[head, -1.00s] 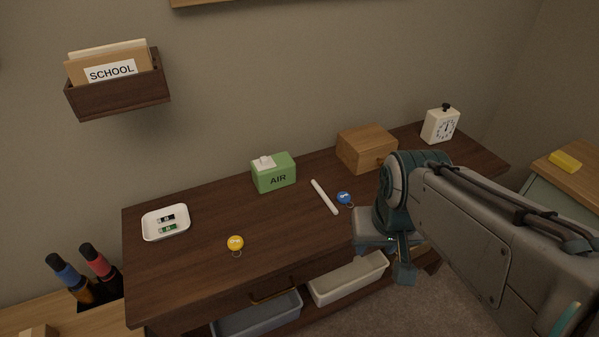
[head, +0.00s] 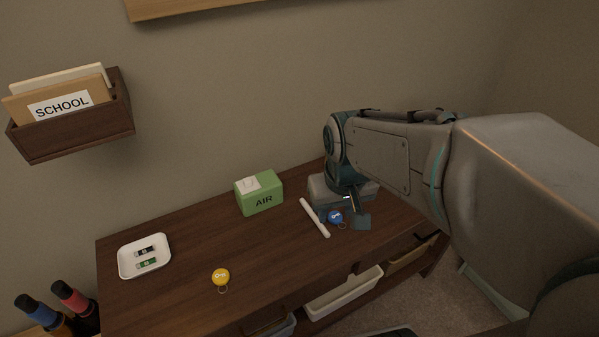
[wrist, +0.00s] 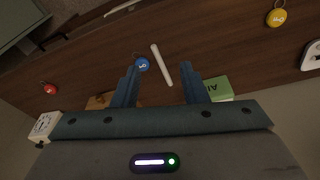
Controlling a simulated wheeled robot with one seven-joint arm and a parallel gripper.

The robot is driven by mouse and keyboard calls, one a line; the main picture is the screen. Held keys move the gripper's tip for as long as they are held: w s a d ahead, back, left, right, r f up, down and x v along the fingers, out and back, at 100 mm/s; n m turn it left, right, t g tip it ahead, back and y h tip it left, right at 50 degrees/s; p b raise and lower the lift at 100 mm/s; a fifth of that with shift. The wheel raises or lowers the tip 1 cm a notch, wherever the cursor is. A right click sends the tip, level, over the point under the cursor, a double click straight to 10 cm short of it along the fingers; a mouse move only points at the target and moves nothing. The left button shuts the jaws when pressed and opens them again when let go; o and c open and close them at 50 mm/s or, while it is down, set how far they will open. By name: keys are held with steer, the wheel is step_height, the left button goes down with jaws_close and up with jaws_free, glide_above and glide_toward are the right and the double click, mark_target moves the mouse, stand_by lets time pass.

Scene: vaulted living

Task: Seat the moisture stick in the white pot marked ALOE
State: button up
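A slim plain white stick (head: 314,218) lies on the dark wooden desk, between the green AIR box and a blue key tag; I cannot tell whether it is the moisture stick. In the wrist view the stick (wrist: 161,65) appears between my two fingers, which are apart and empty. My gripper (wrist: 159,68) is open above the desk, over the stick and blue tag area. In the head view my arm covers the desk's right part and the gripper's fingers are only partly visible. No white pot marked ALOE shows in any view.
The green AIR box (head: 260,193) stands behind the stick. The blue key tag (head: 336,217) lies right beside it. A yellow key tag (head: 220,277) and a white dish (head: 145,256) with small items are at left. A red tag (wrist: 50,89) and white clock (wrist: 43,127) show in the wrist view.

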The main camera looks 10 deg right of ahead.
steer(key=w+n+g+p, duration=0.1)
steer(key=w+p, duration=0.2)
steer(key=w, duration=0.4)
steer(key=n+g+p, duration=0.1)
steer(key=n+p, duration=0.1)
steer(key=p, duration=0.3)
glide_above(316, 217)
steer(key=f, duration=0.9)
steer(key=a+f, duration=0.1)
steer(key=f, duration=0.4)
steer(key=shift+f, duration=0.3)
steer(key=shift+d+f+p, duration=0.25)
steer(key=shift+f+p, duration=0.05)
steer(key=shift+f, duration=1.1)
steer(key=shift+d+f+p, duration=0.2)
steer(key=shift+f+p, duration=0.1)
steer(key=shift+f, duration=1.05)
jaws_close()
